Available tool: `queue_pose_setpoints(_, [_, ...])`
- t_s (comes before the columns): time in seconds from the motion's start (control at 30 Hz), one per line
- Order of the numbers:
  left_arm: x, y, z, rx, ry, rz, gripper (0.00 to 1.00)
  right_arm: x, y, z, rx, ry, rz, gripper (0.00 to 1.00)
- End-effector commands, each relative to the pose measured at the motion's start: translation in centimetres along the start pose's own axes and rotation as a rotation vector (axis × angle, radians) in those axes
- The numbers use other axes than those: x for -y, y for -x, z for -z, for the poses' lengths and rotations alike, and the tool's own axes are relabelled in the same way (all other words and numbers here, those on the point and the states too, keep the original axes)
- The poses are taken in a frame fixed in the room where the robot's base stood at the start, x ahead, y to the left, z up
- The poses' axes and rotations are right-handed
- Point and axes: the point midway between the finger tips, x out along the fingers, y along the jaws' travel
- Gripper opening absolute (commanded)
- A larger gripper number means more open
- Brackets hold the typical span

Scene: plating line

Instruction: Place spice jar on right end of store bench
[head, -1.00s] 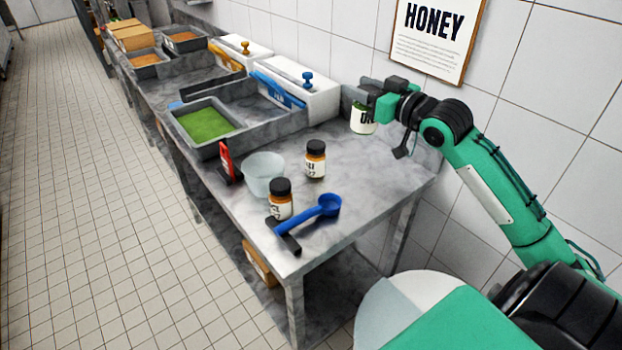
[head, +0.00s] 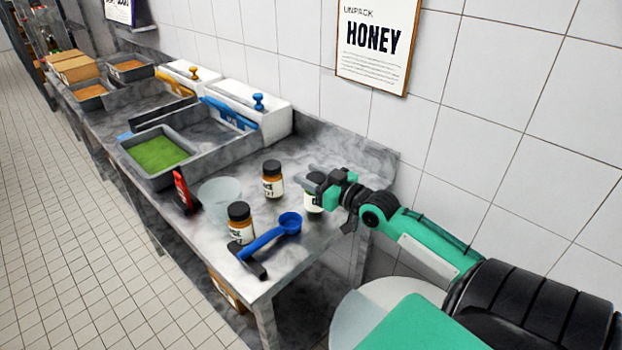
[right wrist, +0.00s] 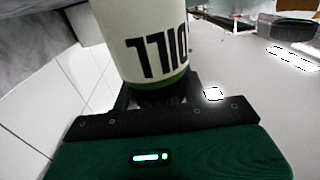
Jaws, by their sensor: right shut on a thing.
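The spice jar (head: 312,203) has a white label and green at its ends. In the right wrist view the jar (right wrist: 145,40) appears inverted, with lettering that reads like DILL. My right gripper (head: 322,186) is shut on it at the cap end, which the gripper mostly hides. The jar is upright at the right end of the store bench (head: 318,240), to the right of the other jars. I cannot tell whether its base touches the top. My left gripper is not in view.
Two brown jars with black caps (head: 272,180) (head: 240,222), a blue scoop (head: 275,236), a translucent bowl (head: 218,198) and a red-and-black item (head: 184,190) stand close by. A tray of green stuff (head: 158,153) is farther left. The tiled wall borders the back.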

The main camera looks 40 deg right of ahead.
Motion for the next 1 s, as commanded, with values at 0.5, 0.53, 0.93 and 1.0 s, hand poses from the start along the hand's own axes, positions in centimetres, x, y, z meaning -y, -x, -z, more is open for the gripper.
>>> queue_pose_setpoints(0.5, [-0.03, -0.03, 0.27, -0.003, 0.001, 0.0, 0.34, -0.01, 0.01, -1.03, 0.0, 0.001, 0.0, 0.55])
queue_pose_setpoints(0.53, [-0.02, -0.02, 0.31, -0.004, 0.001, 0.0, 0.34, -0.01, 0.01, -1.03, 0.0, 0.001, 0.0, 0.61])
queue_pose_setpoints(0.93, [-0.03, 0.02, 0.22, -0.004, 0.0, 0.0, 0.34, 0.0, 0.16, -0.82, 0.0, 0.001, 0.0, 0.65])
queue_pose_setpoints(1.0, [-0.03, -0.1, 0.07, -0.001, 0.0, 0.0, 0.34, 0.0, 0.56, -0.89, 0.001, 0.001, 0.0, 0.65])
